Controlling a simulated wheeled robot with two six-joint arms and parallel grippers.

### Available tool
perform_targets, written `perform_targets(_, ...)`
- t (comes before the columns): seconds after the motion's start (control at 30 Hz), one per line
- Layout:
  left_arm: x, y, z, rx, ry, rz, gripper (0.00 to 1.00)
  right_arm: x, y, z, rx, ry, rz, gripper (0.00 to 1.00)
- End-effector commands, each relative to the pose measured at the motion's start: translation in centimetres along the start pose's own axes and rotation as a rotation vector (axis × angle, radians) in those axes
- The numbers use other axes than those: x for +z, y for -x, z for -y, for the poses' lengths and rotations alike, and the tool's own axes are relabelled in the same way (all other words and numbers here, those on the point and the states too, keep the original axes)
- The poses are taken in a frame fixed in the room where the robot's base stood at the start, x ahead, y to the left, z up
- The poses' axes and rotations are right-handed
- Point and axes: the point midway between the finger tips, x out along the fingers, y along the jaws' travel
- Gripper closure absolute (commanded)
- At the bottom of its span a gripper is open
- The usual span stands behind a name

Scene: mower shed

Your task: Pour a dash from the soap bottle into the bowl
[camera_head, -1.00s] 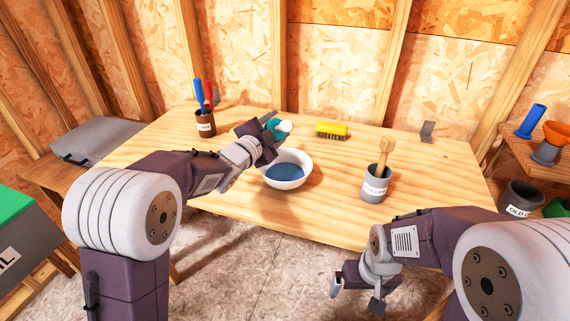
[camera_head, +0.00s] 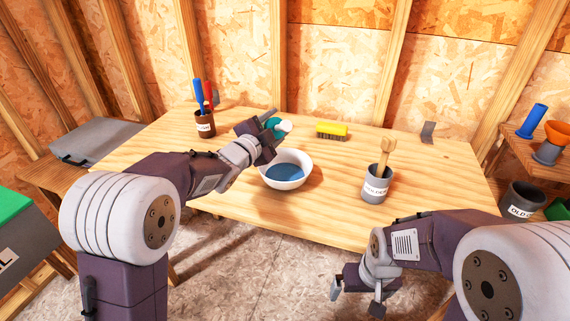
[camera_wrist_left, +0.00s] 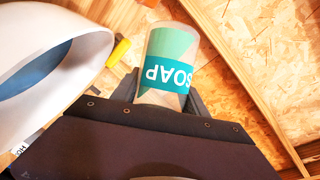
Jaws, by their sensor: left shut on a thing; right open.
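The soap bottle (camera_wrist_left: 168,66) is teal and white with a SOAP label, upside down in the left wrist view. My left gripper (camera_head: 267,130) is shut on it. No stream is visible. My right gripper (camera_head: 357,290) is open and empty, low in front of the table.
On the wooden table (camera_head: 330,220) stand a grey labelled pot (camera_head: 374,191) with a wooden tool right of the bowl, a yellow brush (camera_head: 332,129) behind it, and a brown cup (camera_head: 205,126) with blue-handled tools at back left. The table front between bowl and edge is clear.

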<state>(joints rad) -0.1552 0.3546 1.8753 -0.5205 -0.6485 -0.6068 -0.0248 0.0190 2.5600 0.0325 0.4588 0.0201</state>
Motion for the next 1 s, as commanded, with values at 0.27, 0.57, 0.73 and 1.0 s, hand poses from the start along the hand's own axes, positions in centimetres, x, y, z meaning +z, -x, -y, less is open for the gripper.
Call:
perform_targets(0.27,-0.01,-0.03,0.17,-0.008,-0.015,-0.004,0.95,0.03,-0.27,-0.01,0.0,0.0,0.0,0.0)
perform_targets(0.57,-0.01,-0.05,0.3,-0.015,-0.032,-0.007,0.95,0.05,-0.52,-0.01,0.0,0.0,0.0,0.0)
perform_targets(0.73,-0.01,-0.06,0.38,-0.018,-0.041,-0.008,0.95,0.07,-0.67,-0.01,0.0,0.0,0.0,0.0)
perform_targets(1.0,0.01,-0.09,0.51,-0.027,-0.061,-0.011,0.95,0.11,-1.01,-0.02,0.0,0.0,0.0,0.0)
